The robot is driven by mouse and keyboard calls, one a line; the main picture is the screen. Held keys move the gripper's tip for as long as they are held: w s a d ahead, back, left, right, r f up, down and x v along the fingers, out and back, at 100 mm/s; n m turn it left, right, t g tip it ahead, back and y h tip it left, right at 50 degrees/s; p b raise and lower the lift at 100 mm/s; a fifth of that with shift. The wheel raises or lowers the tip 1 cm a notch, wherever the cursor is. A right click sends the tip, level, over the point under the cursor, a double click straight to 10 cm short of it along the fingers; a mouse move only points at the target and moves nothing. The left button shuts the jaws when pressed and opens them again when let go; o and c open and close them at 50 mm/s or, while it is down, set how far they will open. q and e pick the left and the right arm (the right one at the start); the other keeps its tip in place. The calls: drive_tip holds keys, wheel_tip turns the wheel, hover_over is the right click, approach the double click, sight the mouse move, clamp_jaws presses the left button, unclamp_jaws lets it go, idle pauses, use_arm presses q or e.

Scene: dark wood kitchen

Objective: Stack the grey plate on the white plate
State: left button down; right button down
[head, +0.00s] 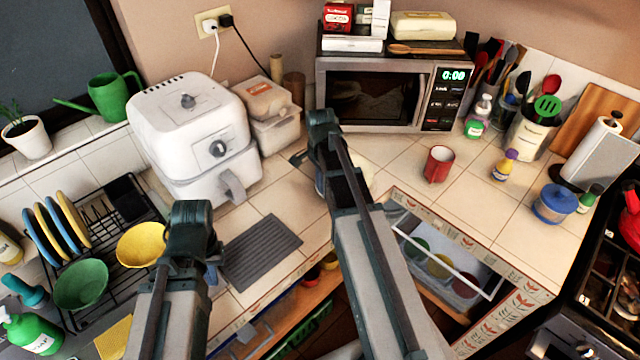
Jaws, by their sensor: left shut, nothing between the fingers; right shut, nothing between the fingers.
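I cannot clearly make out a grey plate or a white plate. A pale edge shows on the counter just right of my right wrist, mostly hidden behind my arm, and I cannot tell what it is. My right gripper (324,182) is over the counter in front of the microwave, mostly hidden by my arm, shut and empty. My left gripper (209,272) is near the dish rack and the grey ribbed mat, largely hidden by my own arm, also shut and empty.
A dish rack (108,222) holds blue and yellow plates, a green bowl (82,285) and a yellow bowl (143,244). A white air fryer (190,130), microwave (375,95) and red mug (438,164) stand behind. The ribbed mat (262,250) is bare. An open drawer (450,270) holds bowls.

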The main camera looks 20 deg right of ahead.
drive_tip(key=shift+a, duration=0.5)
drive_tip(key=shift+r, duration=0.1)
use_arm(q)
drive_tip(key=shift+r+p, duration=0.75)
drive_tip(key=shift+p, duration=0.05)
use_arm(e)
drive_tip(key=shift+r, duration=0.7)
use_arm(q)
drive_tip(key=shift+r+p, duration=0.3)
use_arm(e)
drive_tip(key=shift+d+r, duration=0.15)
drive_tip(key=shift+r, duration=0.1)
use_arm(q)
drive_tip(key=shift+w+a+r, duration=0.1)
drive_tip(key=shift+a+r, duration=0.05)
drive_tip(key=shift+a, duration=0.15)
use_arm(e)
drive_tip(key=shift+a+r, duration=0.15)
drive_tip(key=shift+a, duration=0.15)
drive_tip(key=a, duration=0.7)
drive_tip(key=s+a, duration=0.1)
drive_tip(key=a, duration=0.3)
drive_tip(key=shift+s+a, duration=0.1)
drive_tip(key=shift+a, duration=0.25)
